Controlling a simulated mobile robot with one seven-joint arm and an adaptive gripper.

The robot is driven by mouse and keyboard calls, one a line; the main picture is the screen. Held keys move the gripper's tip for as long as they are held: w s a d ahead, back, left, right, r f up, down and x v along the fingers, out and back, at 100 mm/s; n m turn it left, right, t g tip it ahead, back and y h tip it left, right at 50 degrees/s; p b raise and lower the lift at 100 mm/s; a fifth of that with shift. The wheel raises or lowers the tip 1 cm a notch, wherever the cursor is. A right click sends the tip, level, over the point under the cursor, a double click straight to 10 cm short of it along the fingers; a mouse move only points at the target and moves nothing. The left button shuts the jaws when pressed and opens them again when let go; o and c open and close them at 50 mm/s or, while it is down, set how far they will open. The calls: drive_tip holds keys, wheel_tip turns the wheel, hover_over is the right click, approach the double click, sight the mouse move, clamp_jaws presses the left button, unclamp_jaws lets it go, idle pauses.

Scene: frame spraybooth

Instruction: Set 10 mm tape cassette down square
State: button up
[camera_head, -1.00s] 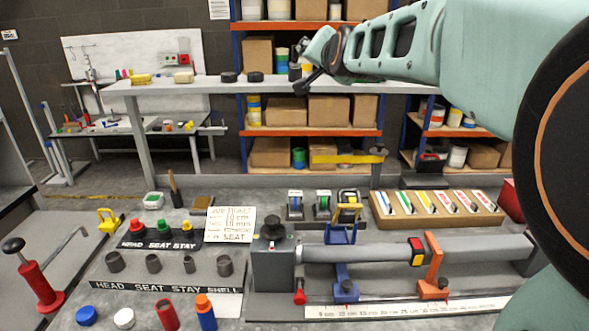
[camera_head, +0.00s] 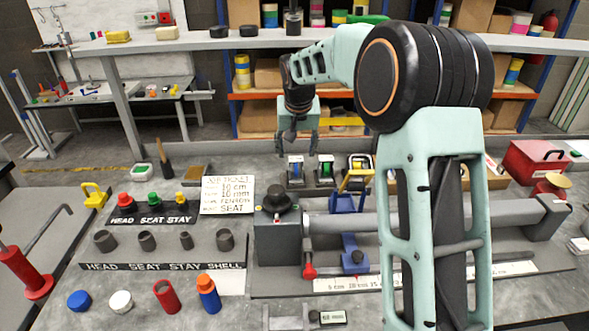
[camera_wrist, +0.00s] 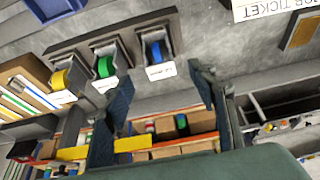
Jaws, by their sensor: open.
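Three tape cassettes stand in a row behind the grey tube fixture: one with a blue reel (camera_head: 295,170), one with a green reel (camera_head: 325,170) and one with a yellow reel (camera_head: 361,167). Their small labels are too blurred to read, so I cannot tell which is 10 mm. In the wrist view the blue (camera_wrist: 156,52), green (camera_wrist: 104,66) and yellow (camera_wrist: 62,79) reels show in dark holders. My gripper (camera_head: 299,143) is open and empty, fingers pointing down, above and behind the blue-reel cassette.
A job ticket (camera_head: 228,194) lies left of the cassettes. The tube fixture (camera_head: 278,240) with a blue clamp (camera_head: 347,203) stands in front. A raised shelf (camera_head: 190,46) runs behind. A red box (camera_head: 535,161) is at the right. My arm hides part of the fixture.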

sight(296, 160)
drive_tip(key=p+x, duration=0.1)
drive_tip(key=x, duration=0.8)
drive_tip(key=shift+w+r, duration=0.1)
drive_tip(key=c, duration=1.2)
drive_tip(key=shift+c, duration=0.5)
drive_tip(key=shift+r, duration=0.2)
